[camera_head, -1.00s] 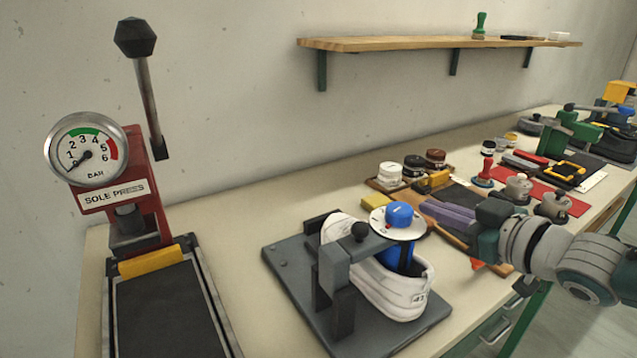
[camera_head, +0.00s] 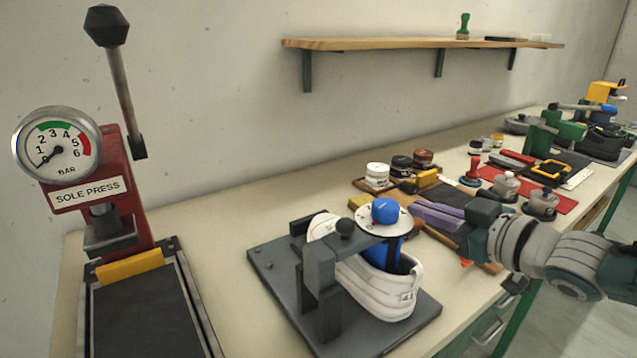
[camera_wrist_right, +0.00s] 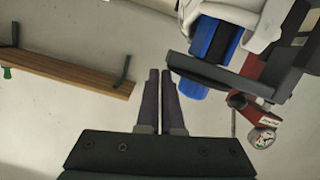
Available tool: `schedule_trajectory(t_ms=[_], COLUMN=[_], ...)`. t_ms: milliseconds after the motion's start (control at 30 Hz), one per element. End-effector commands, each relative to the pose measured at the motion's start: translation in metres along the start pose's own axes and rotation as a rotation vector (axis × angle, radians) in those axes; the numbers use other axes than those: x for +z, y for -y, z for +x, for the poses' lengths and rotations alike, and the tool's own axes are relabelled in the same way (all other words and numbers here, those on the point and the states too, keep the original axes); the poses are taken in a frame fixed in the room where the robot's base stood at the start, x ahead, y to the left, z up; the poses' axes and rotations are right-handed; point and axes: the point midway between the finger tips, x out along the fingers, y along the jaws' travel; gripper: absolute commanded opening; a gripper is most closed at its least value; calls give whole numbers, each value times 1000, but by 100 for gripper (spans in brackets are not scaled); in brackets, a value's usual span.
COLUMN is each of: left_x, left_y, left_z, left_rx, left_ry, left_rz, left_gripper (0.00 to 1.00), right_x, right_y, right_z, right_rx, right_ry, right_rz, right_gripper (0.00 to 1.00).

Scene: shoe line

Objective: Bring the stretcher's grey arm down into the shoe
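The stretcher has a dark grey base (camera_head: 275,262), an upright post and a grey arm (camera_head: 362,241) that reaches level over the white shoe (camera_head: 378,297). A round white dial (camera_head: 402,228) with a blue knob (camera_head: 385,211) sits on the arm's end. A blue piece (camera_head: 388,254) below it shows in the shoe's opening. The arm also shows in the right wrist view (camera_wrist_right: 222,77). My right gripper (camera_head: 414,210) has its purple fingers close together, empty, just right of the dial and apparently apart from it. My left gripper is out of view.
The red sole press (camera_head: 112,190) stands at the left. Several jars, a yellow block (camera_head: 361,201) and a red mat (camera_head: 550,200) lie behind and right of the stretcher. A wooden shelf (camera_head: 420,43) is on the wall. Bare bench lies between press and stretcher.

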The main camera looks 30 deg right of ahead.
Motion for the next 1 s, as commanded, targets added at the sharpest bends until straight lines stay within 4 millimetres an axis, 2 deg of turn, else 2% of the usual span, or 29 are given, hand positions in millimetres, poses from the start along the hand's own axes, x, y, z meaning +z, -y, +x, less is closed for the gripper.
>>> schedule_trajectory(t_ms=[33, 67, 267, 333, 700, 833, 1000], left_x=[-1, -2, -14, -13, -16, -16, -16], left_y=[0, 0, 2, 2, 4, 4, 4], left_z=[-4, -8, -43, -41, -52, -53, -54], left_rx=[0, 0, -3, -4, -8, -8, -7], left_ry=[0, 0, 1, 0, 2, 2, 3], left_rz=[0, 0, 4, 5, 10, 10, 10], left_gripper=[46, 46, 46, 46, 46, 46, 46], right_x=[6, 2, -47, -39, -41, -41, -42], right_y=[0, -1, -8, -6, -10, -11, -11], right_z=[-3, -3, -4, -17, -82, -95, -101], right_rx=[4, 3, 0, -2, -1, 1, 1], right_ry=[34, 33, 6, 10, 1, 0, -1], right_rz=[-4, -4, -2, -1, -1, 0, 0], right_gripper=[0, 0, 0, 0, 0, 0, 0])
